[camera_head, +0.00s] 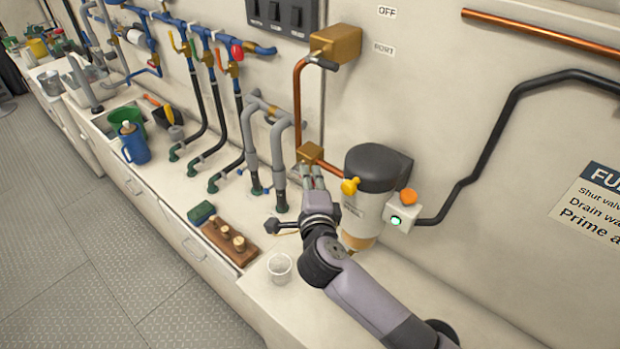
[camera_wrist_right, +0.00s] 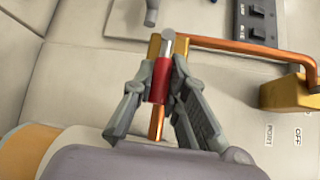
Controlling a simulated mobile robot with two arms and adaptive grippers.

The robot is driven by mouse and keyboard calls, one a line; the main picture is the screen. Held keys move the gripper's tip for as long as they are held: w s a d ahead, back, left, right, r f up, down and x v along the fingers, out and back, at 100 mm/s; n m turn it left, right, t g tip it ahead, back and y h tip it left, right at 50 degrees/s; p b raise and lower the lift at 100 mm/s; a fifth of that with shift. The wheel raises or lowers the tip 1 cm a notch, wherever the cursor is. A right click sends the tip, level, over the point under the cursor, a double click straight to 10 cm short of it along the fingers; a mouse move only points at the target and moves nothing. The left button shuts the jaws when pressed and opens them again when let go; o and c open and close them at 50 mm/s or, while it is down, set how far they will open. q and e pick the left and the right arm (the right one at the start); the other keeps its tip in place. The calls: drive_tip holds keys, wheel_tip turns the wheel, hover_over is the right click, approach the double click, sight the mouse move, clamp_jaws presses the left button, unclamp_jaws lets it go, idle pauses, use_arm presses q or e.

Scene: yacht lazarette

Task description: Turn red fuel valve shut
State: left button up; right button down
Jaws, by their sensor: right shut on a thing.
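The red fuel valve handle (camera_wrist_right: 159,82) shows in the right wrist view as a red sleeve in front of a brass block, with a silver end above it. My right gripper (camera_wrist_right: 158,88) has a finger on each side of the red sleeve and is shut on it. In the head view my right gripper (camera_head: 312,178) is at the brass valve block (camera_head: 310,153) on the copper pipe, left of the filter canister. There the gripper hides the red handle. My left gripper is not in view.
The filter canister (camera_head: 370,205) with a yellow tap (camera_head: 350,186) stands just right of the gripper. Grey pipes (camera_head: 280,150) rise close on the left. A white cup (camera_head: 280,267) and a wooden block with knobs (camera_head: 230,241) sit on the counter. A brass box (camera_head: 336,42) is above.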

idle(0.6)
drive_tip(key=shift+f+b, duration=0.3)
drive_tip(key=shift+b, duration=0.15)
drive_tip(key=shift+w+a+f+m+t+h+b, duration=0.1)
drive_tip(key=shift+f+m+t+b, duration=0.55)
drive_tip(key=shift+b, duration=2)
drive_tip(key=shift+w+a+f+m+t+h+b, duration=0.15)
drive_tip(key=shift+m+t+b, duration=0.95)
drive_tip(key=shift+b, duration=1.55)
drive_tip(key=shift+w+a+f+m+t+h+b, duration=0.1)
drive_tip(key=shift+f+m+t+b, duration=0.6)
drive_tip(key=shift+b, duration=1.95)
drive_tip(key=shift+r+m, duration=0.3)
drive_tip(key=shift+m, duration=0.05)
drive_tip(key=c, duration=1.6)
unclamp_jaws()
drive_tip(key=shift+r, duration=0.1)
drive_tip(key=shift+s, duration=0.15)
